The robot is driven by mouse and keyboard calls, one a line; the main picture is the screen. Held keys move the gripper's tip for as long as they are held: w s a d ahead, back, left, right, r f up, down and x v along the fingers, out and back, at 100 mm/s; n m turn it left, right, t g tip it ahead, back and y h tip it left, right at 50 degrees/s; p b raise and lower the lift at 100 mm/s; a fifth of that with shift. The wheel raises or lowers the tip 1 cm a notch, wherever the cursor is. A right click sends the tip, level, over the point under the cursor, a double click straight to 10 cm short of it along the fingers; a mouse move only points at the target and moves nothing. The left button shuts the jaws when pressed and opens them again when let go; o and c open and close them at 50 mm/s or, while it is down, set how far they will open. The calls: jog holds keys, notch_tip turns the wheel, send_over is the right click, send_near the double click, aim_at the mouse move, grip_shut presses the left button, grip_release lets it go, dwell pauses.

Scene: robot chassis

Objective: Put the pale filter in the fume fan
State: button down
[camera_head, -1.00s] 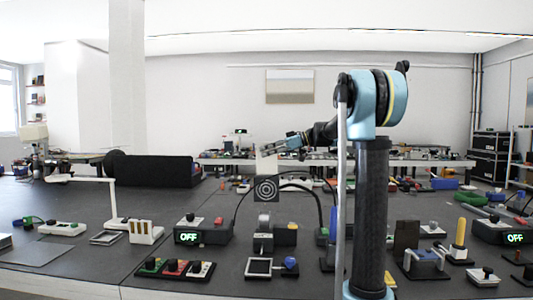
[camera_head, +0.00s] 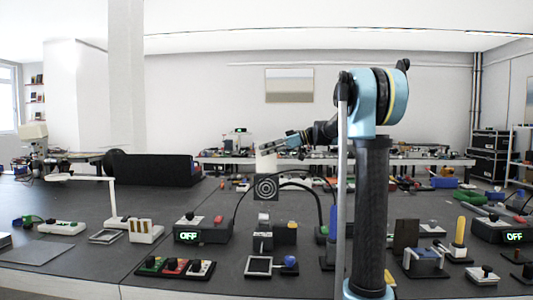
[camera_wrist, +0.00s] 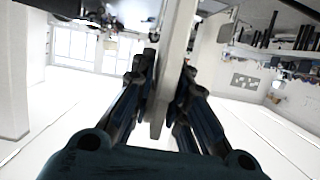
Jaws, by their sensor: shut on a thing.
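The pale filter (camera_head: 265,162) is a thin, light panel held above the table, near the middle of the head view. My gripper (camera_head: 270,148) is shut on its upper part. In the wrist view the filter is a pale slab (camera_wrist: 173,70) between my two dark fingers (camera_wrist: 165,85). The fume fan (camera_head: 265,188) is a dark square with a round ringed grille, standing on the bench. In the head view the filter appears just above the fan's top edge. I cannot tell whether they touch or how they line up in depth.
A black hose (camera_head: 305,189) arches to the right of the fan. A control box reading OFF (camera_head: 202,234) and a small dark device (camera_head: 263,240) stand in front. A long black box (camera_head: 155,169) is at the left. Small tools crowd the bench front.

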aim_at(267, 168)
jog(key=shift+f, duration=4.2)
dwell(0.5)
jog(key=c, duration=1.5)
grip_release()
jog(key=shift+o, duration=0.2)
jog(key=v, duration=1.2)
jog(key=shift+f, duration=0.1)
